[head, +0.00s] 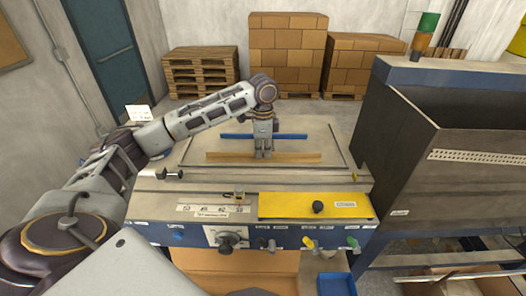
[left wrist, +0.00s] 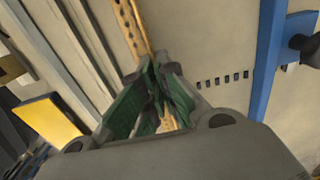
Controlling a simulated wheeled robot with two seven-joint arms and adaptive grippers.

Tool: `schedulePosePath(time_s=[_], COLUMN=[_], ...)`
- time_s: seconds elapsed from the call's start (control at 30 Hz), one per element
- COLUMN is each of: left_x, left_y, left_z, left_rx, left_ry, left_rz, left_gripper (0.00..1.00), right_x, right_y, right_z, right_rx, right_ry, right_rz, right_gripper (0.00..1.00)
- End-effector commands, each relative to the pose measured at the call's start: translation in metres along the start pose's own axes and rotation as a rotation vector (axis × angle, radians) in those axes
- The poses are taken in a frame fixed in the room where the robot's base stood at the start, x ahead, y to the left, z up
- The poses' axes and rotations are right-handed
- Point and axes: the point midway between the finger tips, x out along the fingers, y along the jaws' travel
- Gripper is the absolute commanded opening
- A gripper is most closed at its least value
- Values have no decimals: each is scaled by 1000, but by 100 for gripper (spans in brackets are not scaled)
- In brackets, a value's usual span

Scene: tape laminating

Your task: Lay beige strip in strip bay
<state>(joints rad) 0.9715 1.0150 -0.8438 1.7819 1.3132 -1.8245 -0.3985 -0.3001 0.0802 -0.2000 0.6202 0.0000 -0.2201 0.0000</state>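The beige strip (head: 225,157) is long and thin and runs left to right across the machine's pale bed, in front of a blue bar (head: 290,136). My left gripper (head: 263,155) points down at the strip's middle. In the left wrist view the strip (left wrist: 129,22) has holes along it and passes between my green-padded fingers (left wrist: 153,68), which close together on it. Whether the strip touches the bed is unclear. The blue bar also shows in the left wrist view (left wrist: 266,75), apart from the strip. I cannot make out a marked strip bay. My right gripper is out of view.
A yellow plate (head: 285,205) with a black knob lies at the bed's front right. The front panel (head: 205,236) carries several knobs. A tall dark cabinet (head: 400,150) stands to the right. Boxes on pallets (head: 288,60) are at the back. The bed's right part is clear.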

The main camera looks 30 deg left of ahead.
Motion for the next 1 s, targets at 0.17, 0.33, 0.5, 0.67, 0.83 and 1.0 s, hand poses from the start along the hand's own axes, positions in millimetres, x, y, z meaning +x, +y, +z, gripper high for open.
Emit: schedulePosePath(time_s=[0.17,0.33,0.5,0.67,0.83,1.0], left_x=[0,1,1,1,1,1], left_y=[0,0,0,0,0,0], left_z=[0,0,0,0,0,0], left_rx=[0,0,0,0,0,0], left_ry=[0,0,0,0,0,0], left_rz=[0,1,0,0,0,0], left_gripper=[0,0,0,0,16,30], right_x=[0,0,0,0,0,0], right_y=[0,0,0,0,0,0], right_z=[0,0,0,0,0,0], right_rx=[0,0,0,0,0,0], right_ry=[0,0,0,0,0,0], right_rz=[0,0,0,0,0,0], right_gripper=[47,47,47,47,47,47])
